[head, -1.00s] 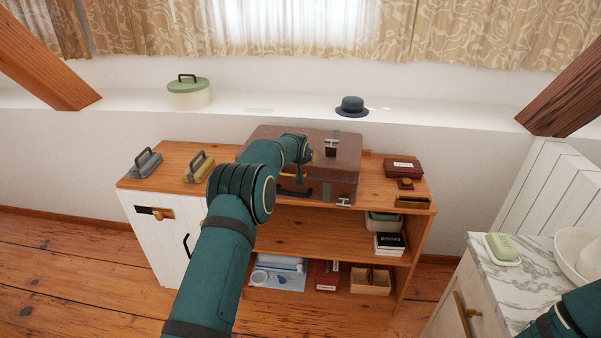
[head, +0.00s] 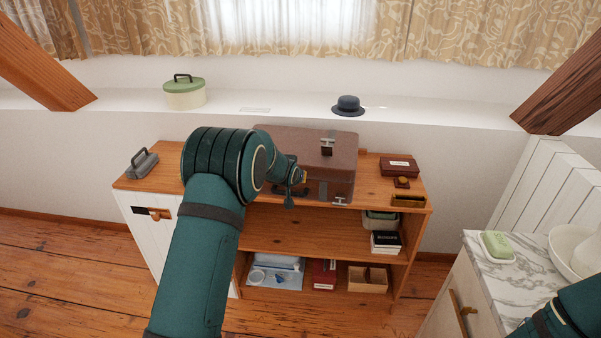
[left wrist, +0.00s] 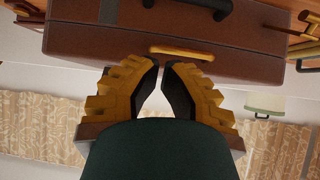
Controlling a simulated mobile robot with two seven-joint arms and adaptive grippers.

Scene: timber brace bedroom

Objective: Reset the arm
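My left arm reaches in from the bottom of the head view, with its wrist in front of the brown suitcase (head: 335,165). My left gripper (left wrist: 161,67) shows in the left wrist view, where the scene appears upside down. Its two black-padded fingers are a little apart with nothing between them, so it is open and empty. The suitcase also shows in the left wrist view (left wrist: 120,42), beyond the fingertips. In the head view the gripper is mostly hidden behind my wrist. Only part of my right arm shows at the bottom right; its gripper is out of view.
The wooden shelf unit (head: 285,224) bears a grey-handled item (head: 141,163) and small dark red boxes (head: 399,167). A green-lidded pot (head: 185,96) and a dark hat (head: 348,106) stand on the ledge. A marble-topped cabinet (head: 510,278) with green soap (head: 497,243) is at right.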

